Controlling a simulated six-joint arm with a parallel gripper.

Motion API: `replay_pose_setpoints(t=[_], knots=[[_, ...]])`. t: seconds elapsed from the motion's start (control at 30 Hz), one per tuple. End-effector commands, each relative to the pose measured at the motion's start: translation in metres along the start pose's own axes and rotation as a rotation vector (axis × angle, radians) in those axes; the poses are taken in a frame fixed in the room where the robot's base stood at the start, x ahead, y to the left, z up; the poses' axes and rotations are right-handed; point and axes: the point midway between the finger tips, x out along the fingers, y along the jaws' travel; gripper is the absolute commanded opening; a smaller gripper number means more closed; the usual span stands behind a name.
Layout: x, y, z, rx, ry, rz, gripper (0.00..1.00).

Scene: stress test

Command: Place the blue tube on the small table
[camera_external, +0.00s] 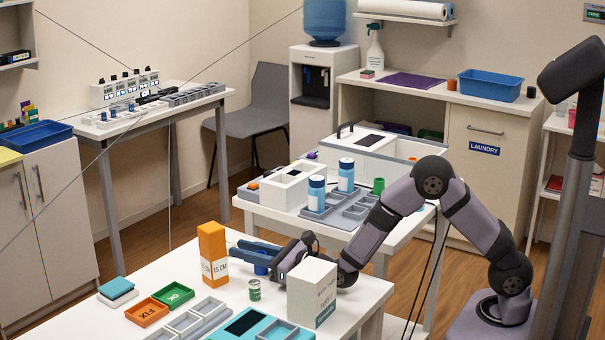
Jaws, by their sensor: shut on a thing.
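My gripper (250,250) reaches left over the back part of the white front table (190,262), beside the orange box. It is shut on a small dark-blue piece, which appears to be the blue tube (261,269); the fingers cover most of it. I cannot tell whether its lower end touches the tabletop. Behind stands another white table (345,232), with trays and bottles on it. I cannot tell for certain which of these is the small table.
A tall orange box (213,255) stands left of my gripper, a small green can (254,290) in front, and a white box (312,292) to the right. The front table also holds green and orange trays (173,294). Blue-capped bottles (316,193) stand on the table behind.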

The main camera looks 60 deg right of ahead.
Motion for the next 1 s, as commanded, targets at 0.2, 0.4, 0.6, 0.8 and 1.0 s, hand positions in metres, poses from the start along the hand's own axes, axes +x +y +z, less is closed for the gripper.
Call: replay_pose_setpoints(t=[0.2,0.4,0.6,0.8,1.0], knots=[[0.0,0.0,0.01,0.001,-0.003,0.0,0.0],[0.0,-0.001,0.039,0.001,-0.006,0.0,0.0],[0.0,-0.003,0.072,0.001,-0.005,-0.001,0.0],[0.0,-0.004,0.094,0.0,-0.002,0.0,0.0],[0.0,-0.004,0.101,0.0,-0.001,0.0,0.0]])
